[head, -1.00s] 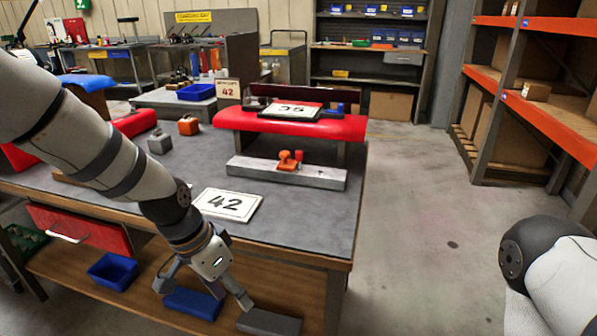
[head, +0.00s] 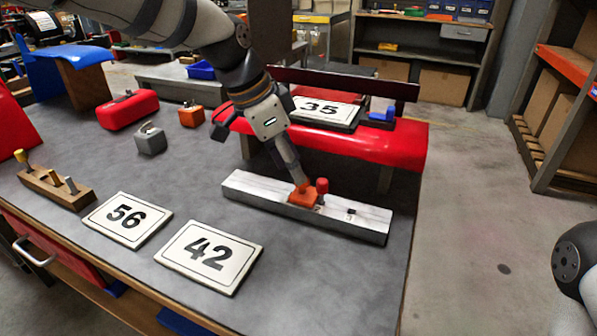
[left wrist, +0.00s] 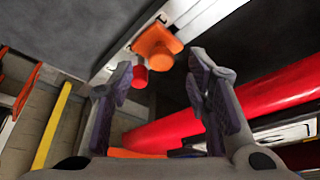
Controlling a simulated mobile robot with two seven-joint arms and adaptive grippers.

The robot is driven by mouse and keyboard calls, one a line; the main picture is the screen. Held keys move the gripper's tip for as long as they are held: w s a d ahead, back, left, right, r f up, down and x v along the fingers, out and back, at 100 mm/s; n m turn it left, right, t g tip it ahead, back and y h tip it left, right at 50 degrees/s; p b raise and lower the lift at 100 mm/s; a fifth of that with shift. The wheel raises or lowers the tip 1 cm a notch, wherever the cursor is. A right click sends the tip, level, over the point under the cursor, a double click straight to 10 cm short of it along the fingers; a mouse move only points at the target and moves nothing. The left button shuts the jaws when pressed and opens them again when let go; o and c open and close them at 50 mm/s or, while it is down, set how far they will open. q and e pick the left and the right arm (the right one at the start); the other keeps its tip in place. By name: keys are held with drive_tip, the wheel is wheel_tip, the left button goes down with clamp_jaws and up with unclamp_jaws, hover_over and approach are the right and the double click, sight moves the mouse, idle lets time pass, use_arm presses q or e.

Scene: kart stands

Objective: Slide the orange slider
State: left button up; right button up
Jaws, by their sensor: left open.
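The orange slider (head: 303,196) sits near the middle of a long grey rail (head: 250,188) on the table. A red knob (head: 321,186) stands just right of it. My left gripper (head: 258,158) is open and empty, reaching down from behind the rail. One fingertip overlaps the slider in the head view; I cannot tell whether it touches. In the left wrist view, the slider (left wrist: 155,43) shows ahead, between and beyond the fingertips of my left gripper (left wrist: 158,75), with the red knob (left wrist: 139,77) beside it. My right gripper is not in view.
A red padded bench (head: 385,143) with a 35 sign (head: 325,108) stands close behind the rail. Signs reading 56 (head: 126,220) and 42 (head: 210,256) lie in front. A wooden block with pegs (head: 55,188) lies left.

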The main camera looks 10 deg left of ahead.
sight(305, 189)
use_arm(q)
drive_tip(key=x, duration=0.3)
drive_tip(key=shift+w+d+f, duration=0.1)
drive_tip(key=shift+f, duration=0.05)
drive_tip(key=shift+c, duration=0.4)
clamp_jaws()
drive_tip(key=shift+w, duration=0.1)
